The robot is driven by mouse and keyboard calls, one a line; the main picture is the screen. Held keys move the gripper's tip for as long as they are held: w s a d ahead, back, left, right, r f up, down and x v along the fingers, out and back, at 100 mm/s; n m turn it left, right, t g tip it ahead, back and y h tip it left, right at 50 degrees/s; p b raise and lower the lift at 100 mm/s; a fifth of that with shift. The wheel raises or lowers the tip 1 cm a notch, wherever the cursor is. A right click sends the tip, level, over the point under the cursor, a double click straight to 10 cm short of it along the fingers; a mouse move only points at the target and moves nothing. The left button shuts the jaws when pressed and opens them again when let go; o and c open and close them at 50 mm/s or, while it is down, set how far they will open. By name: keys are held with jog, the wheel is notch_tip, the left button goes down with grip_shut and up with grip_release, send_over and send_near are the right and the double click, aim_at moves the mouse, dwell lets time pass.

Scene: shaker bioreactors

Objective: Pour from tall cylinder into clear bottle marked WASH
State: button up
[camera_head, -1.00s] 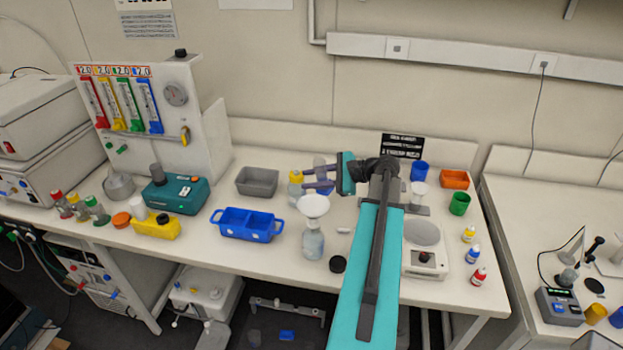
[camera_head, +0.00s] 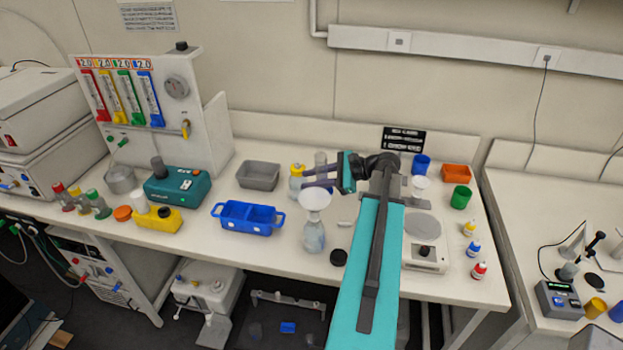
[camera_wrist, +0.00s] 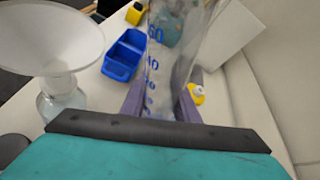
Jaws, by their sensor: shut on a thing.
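My gripper (camera_head: 318,176) is shut on a tall clear graduated cylinder (camera_head: 320,159). The cylinder fills the middle of the wrist view (camera_wrist: 168,60), with blue marks on its wall; it looks close to upright. I cannot make out how much liquid is in it. A clear bottle (camera_head: 314,238) with a white funnel (camera_head: 314,199) in its mouth stands in front of and below my gripper. In the wrist view the funnel (camera_wrist: 45,40) and bottle (camera_wrist: 62,101) are at the left, apart from the cylinder. No WASH lettering is readable.
A yellow-capped bottle (camera_head: 296,183) stands just left of the cylinder. A blue two-part tray (camera_head: 247,231) and grey bin (camera_head: 258,176) lie further left. A black cap (camera_head: 338,257) lies by the funnel bottle. A balance (camera_head: 424,250) stands at right.

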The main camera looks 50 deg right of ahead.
jog(key=shift+a, duration=0.15)
jog(key=shift+s+a+f+m+g+y, duration=0.3)
jog(key=shift+s+a+f+m+y, duration=0.2)
jog(key=shift+a+m, duration=0.25)
jog(key=shift+s+a, duration=0.15)
dwell(0.4)
jog(key=shift+s+a+f+m+g+y, duration=0.25)
jog(key=shift+s+a+m+y, duration=0.2)
jog(key=shift+a+m, duration=0.3)
dwell(0.5)
